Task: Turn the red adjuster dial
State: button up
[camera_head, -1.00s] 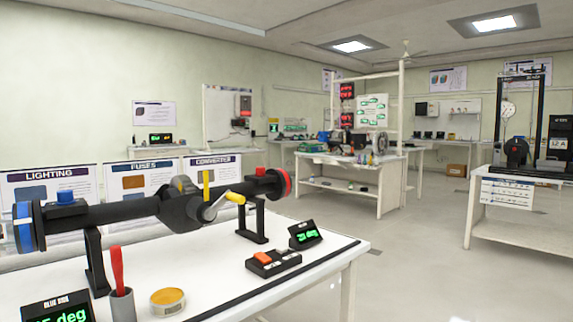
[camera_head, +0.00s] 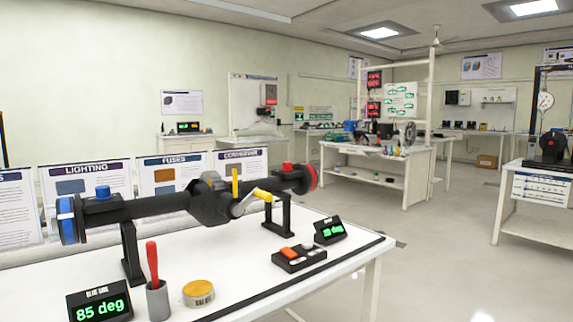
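A black axle rig stands on a white bench in the head view. The red adjuster dial (camera_head: 311,178) is the red-rimmed disc at the right end of the axle (camera_head: 160,207), with a small red cap (camera_head: 287,166) beside it. A blue disc (camera_head: 66,220) is at the left end, with a blue cap (camera_head: 102,191) near it. A yellow-handled crank (camera_head: 258,197) sits at the middle. The left display (camera_head: 100,304) reads 85 deg; the small right display (camera_head: 330,231) has green digits too small to read surely. My gripper is not in view.
The white bench top (camera_head: 230,265) also holds a grey cup (camera_head: 157,300) with a red-handled tool, a yellow tin (camera_head: 198,293) and a button box (camera_head: 298,257). Open floor (camera_head: 440,240) lies to the right, before other benches (camera_head: 380,165).

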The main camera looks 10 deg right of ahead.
aim_at(286, 166)
jog(key=k, duration=1.25)
jog(key=z, duration=0.55)
jog(key=i, duration=0.65)
jog(key=z, duration=0.55)
jog(key=i, duration=0.85)
jog(key=u, duration=0.65)
jog(key=i, duration=0.8)
jog(key=u, duration=0.85)
